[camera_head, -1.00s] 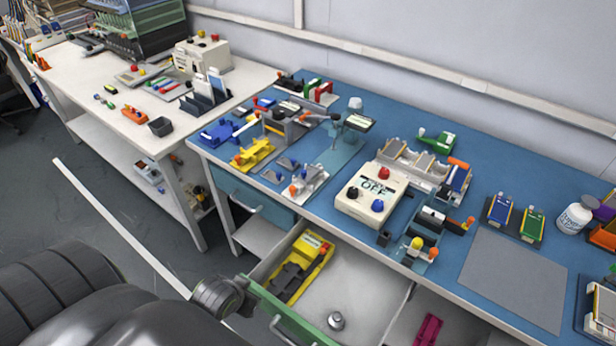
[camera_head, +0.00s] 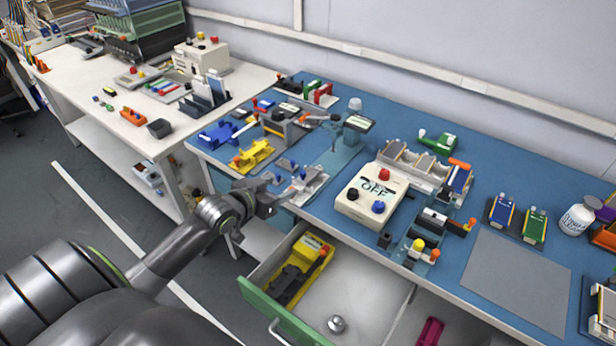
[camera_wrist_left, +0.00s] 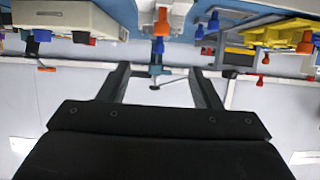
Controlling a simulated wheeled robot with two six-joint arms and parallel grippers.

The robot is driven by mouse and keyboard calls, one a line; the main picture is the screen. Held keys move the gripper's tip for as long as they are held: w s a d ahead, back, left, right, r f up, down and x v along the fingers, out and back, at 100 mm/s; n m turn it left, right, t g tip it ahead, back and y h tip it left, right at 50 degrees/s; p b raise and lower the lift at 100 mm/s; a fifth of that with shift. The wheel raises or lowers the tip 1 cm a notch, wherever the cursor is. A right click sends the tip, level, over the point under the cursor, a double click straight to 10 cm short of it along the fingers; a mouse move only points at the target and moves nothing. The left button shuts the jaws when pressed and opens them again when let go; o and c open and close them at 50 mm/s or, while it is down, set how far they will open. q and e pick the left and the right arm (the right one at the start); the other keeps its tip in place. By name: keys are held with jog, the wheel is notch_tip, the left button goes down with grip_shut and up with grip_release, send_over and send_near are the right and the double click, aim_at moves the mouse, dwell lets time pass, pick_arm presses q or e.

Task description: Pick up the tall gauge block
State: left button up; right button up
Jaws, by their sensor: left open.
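I cannot surely tell which item is the tall gauge block. Small grey blocks (camera_head: 286,164) lie on the blue bench behind a pale fixture (camera_head: 309,184) with orange and blue knobs. My left gripper (camera_head: 266,196) is at the bench's front edge, just left of this fixture, and looks empty. In the left wrist view its two fingers (camera_wrist_left: 158,72) stand apart, with the pale fixture (camera_wrist_left: 163,12) and its orange and blue knobs beyond the gap. My right gripper does not show.
A yellow fixture (camera_head: 252,154) and a cream switch box (camera_head: 362,207) flank the pale fixture. An open drawer (camera_head: 368,298) with a green front juts out below the bench, holding a yellow tool (camera_head: 303,268) and a metal knob (camera_head: 337,324). A grey mat (camera_head: 505,284) is bare.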

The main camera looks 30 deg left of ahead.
aim_at(302, 178)
pick_arm(q)
jog(key=x, duration=1.1)
jog(key=shift+w+f, duration=0.2)
jog(key=shift+f, duration=0.2)
jog(key=shift+r, duration=0.1)
jog(key=c, duration=1.3)
